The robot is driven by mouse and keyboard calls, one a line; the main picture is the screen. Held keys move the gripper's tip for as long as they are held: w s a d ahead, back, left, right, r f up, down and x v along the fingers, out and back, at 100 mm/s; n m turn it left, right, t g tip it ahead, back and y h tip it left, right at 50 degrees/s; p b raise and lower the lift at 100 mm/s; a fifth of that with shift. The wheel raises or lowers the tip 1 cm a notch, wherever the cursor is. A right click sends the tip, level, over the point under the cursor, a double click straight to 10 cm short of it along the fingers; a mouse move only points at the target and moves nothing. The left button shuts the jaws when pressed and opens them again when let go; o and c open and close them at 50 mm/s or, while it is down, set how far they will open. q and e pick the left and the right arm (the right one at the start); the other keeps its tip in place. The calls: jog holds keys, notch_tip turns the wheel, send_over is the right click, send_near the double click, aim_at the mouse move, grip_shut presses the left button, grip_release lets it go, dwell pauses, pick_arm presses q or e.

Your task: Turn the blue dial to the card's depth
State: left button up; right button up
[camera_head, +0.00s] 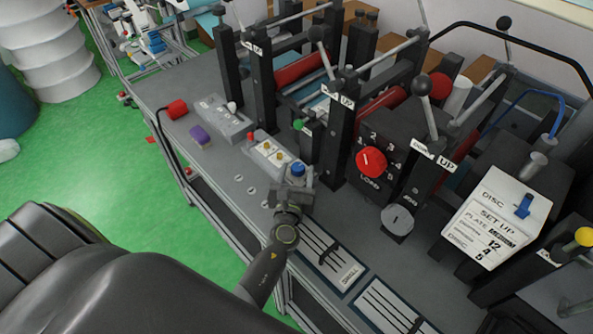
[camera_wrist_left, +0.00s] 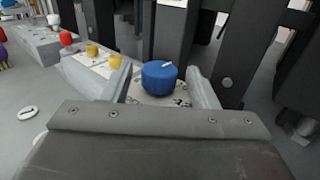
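The blue dial (camera_head: 298,170) is a round knob on a pale plate on the bench, in the middle of the head view. In the left wrist view the blue dial (camera_wrist_left: 160,77) sits between my two fingers, with a gap on each side. My left gripper (camera_head: 297,186) is open just in front of the dial. The white card (camera_head: 493,222) stands at the right, headed "DISC SET UP", with lines including "PLATE" and the figures 12, 4 and 5; some smaller lettering is too small to read. A blue clip (camera_head: 523,206) is on its top corner. My right gripper is not visible.
A red dial (camera_head: 371,162) with numbers sits on a dark box to the right. A box with yellow knobs (camera_head: 272,155) is left of the blue dial. Dark posts and levers (camera_head: 338,125) stand close behind. Slotted panels (camera_head: 325,253) lie flat in front.

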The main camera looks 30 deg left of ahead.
pick_arm(q)
jog(key=c, duration=1)
jog(key=shift+o, duration=0.2)
jog(key=shift+a+m+h, duration=0.1)
jog(key=shift+m+h, duration=0.2)
jog(key=shift+h, duration=0.2)
jog(key=shift+a+f+m+t+h+b, duration=0.15)
jog(key=shift+m+t+h+b, duration=0.15)
jog(key=shift+m+h+b, duration=0.7)
jog(key=m+h+b, duration=0.1)
jog(key=h, duration=0.2)
jog(key=shift+a+m, duration=0.15)
jog(key=shift+m, duration=0.15)
jog(key=m+g+h+b, duration=0.1)
jog(key=m+h+b, duration=0.1)
jog(key=h+b, duration=0.1)
jog(key=m+g+h+b, duration=0.1)
jog(key=m+h+b, duration=0.1)
jog(key=h+b, duration=0.2)
jog(key=m+g+h+b, duration=0.1)
jog(key=m+h+b, duration=0.1)
jog(key=h+b, duration=0.1)
jog(key=shift+w+a+m+b, duration=0.2)
jog(key=shift+a+m+b, duration=0.2)
jog(key=shift+m+g+h+b, duration=0.5)
jog(key=shift+g+h+b, duration=0.25)
jog(key=shift+b, duration=0.2)
jog(key=shift+r, duration=0.2)
